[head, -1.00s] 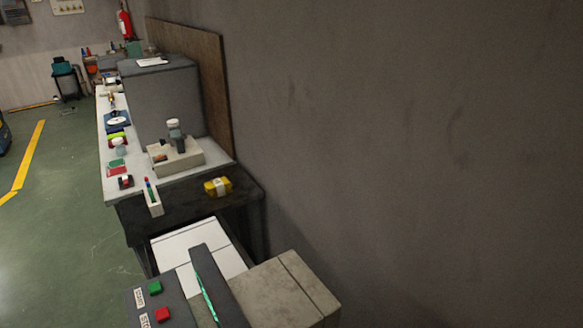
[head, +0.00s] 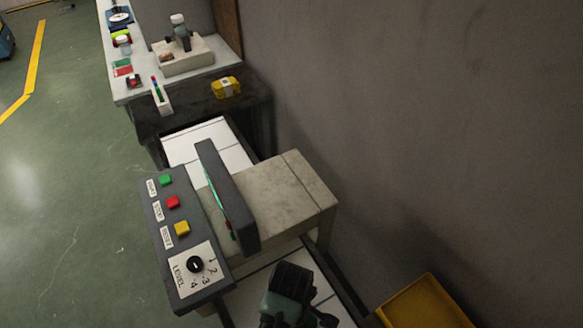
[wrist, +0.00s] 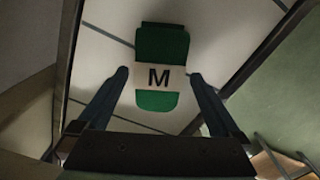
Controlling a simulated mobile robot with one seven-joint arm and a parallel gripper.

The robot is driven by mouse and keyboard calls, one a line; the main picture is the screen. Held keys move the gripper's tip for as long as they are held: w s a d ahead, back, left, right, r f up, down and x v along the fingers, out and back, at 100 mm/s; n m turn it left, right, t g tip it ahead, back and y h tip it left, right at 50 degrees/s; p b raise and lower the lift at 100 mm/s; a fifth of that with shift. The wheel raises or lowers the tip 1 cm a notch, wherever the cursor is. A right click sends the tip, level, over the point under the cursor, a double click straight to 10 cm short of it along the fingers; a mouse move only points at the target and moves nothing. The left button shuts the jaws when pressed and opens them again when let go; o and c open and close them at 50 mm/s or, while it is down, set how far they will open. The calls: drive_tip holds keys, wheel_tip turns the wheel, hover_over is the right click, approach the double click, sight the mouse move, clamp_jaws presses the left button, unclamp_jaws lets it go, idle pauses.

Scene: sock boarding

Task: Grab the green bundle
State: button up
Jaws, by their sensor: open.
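The green bundle (wrist: 160,45) shows in the wrist view, with a pale band marked "M" around it. It lies on a white, dark-lined surface (wrist: 105,45). My gripper (wrist: 158,77) is open, one finger on each side of the bundle near the band, with a gap on both sides. I cannot tell how far the fingertips are above the surface. In the head view my gripper (head: 290,295) is at the bottom edge, over the white conveyor (head: 248,290); the bundle cannot be made out there.
A grey control panel (head: 185,240) with buttons and a dial stands left of the conveyor. A grey housing (head: 285,195) spans the conveyor. A yellow bin (head: 425,305) is at the lower right, by the wall. A yellow bundle (head: 227,87) lies on the dark table behind.

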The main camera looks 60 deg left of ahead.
drive_tip(key=shift+f, duration=1.2)
drive_tip(key=c, duration=1.5)
